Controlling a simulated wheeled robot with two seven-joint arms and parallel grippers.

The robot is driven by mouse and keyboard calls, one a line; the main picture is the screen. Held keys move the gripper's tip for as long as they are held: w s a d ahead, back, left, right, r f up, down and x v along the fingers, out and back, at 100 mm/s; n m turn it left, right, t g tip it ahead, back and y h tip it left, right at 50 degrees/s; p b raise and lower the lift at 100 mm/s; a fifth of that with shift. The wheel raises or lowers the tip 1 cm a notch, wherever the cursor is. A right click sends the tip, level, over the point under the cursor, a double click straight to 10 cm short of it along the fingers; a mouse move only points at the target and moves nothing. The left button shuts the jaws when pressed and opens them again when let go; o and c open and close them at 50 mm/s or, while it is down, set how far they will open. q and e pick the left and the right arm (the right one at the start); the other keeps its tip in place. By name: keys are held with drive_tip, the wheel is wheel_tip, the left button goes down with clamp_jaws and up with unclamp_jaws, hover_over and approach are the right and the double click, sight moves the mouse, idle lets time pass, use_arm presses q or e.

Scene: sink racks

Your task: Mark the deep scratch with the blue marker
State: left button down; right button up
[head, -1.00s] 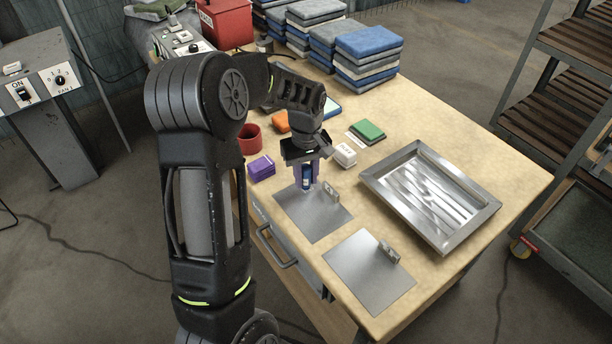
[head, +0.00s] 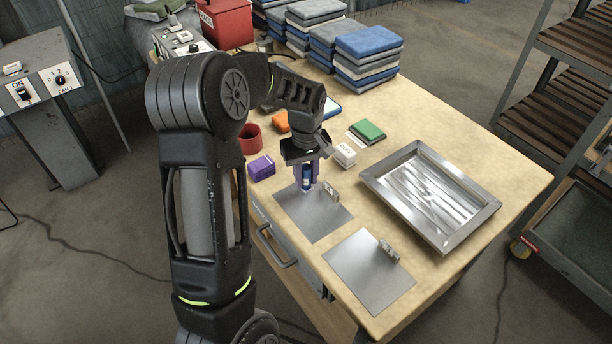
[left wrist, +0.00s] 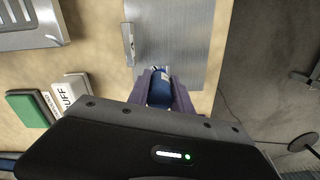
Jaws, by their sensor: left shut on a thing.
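My left gripper (head: 306,177) is shut on a blue marker (head: 306,173), which points down over the far part of a metal plate (head: 322,222). The marker (left wrist: 159,88) also shows between the purple fingers in the left wrist view, over the same plate (left wrist: 180,32). The marker's tip is hidden, so I cannot tell whether it touches the plate. A second metal plate (head: 366,280) lies nearer on the bench. Each plate has a small upright tag at its edge. I cannot make out a scratch on either plate. My right gripper is not in view.
A metal tray (head: 476,216) with streaked sheet stands at the right of the bench. A white block (head: 345,155), a green pad (head: 369,130), a purple block (head: 261,167), a red cup (head: 250,138) and stacked cloths (head: 368,55) stand around and behind the gripper.

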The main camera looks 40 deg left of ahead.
use_arm(q)
drive_tip(key=shift+r+p, duration=2.65)
drive_tip(key=shift+r, duration=0.85)
